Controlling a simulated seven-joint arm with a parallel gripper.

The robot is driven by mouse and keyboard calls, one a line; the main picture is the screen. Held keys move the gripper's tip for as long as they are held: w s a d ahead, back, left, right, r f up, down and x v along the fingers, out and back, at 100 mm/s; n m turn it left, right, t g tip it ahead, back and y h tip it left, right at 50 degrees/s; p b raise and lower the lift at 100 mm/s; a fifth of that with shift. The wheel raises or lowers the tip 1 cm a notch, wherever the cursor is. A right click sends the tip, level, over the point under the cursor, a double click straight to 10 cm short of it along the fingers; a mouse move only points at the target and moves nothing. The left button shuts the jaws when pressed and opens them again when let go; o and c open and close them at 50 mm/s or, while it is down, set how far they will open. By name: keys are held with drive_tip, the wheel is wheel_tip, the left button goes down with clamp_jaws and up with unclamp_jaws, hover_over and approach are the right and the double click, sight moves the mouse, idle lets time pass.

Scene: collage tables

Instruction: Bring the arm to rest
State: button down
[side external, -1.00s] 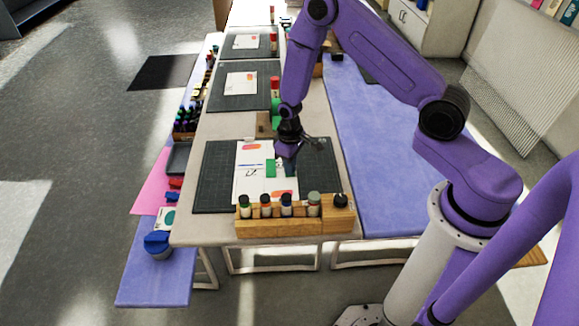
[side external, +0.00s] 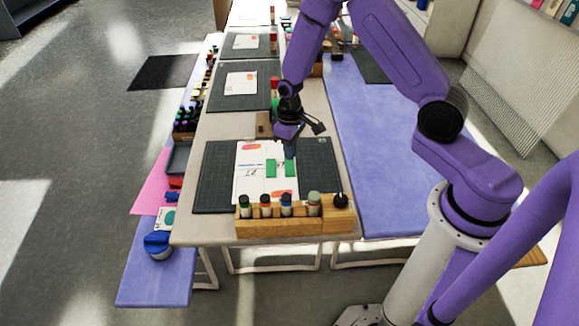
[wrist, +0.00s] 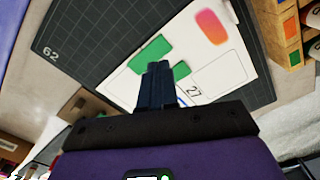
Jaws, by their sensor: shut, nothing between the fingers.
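My gripper (side external: 289,150) is above the nearest cutting mat, over the right part of the white sheet. In the wrist view its dark fingers (wrist: 158,85) are together, with nothing between them. The white sheet (side external: 252,185) lies on the mat with an orange-pink patch and printed boxes. Green pieces (side external: 271,168) lie on the sheet; in the wrist view two green pieces (wrist: 150,54) show, one partly hidden behind the fingers. My arm reaches in from the right.
A wooden rack (side external: 280,226) with several bottles stands at the table's near edge. The dark cutting mat (side external: 213,180) lies under the sheet. More mats with sheets lie farther back. Blue benches (side external: 375,170) flank the table, and the left one carries bottles and trays.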

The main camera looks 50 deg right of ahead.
drive_tip(key=shift+r, duration=0.5)
drive_tip(key=s+a+r+n, duration=0.4)
drive_tip(key=s+a+r, duration=0.4)
drive_tip(key=s+r, duration=0.35)
drive_tip(key=s+d+r+n, duration=0.1)
drive_tip(key=s+r, duration=0.3)
drive_tip(key=s, duration=0.5)
drive_tip(key=s+d+r+n, duration=0.2)
drive_tip(key=s+r+n, duration=0.2)
drive_tip(key=s, duration=0.5)
drive_tip(key=shift+r+n, duration=0.2)
drive_tip(key=shift+n, duration=0.1)
drive_tip(key=shift+d, duration=0.1)
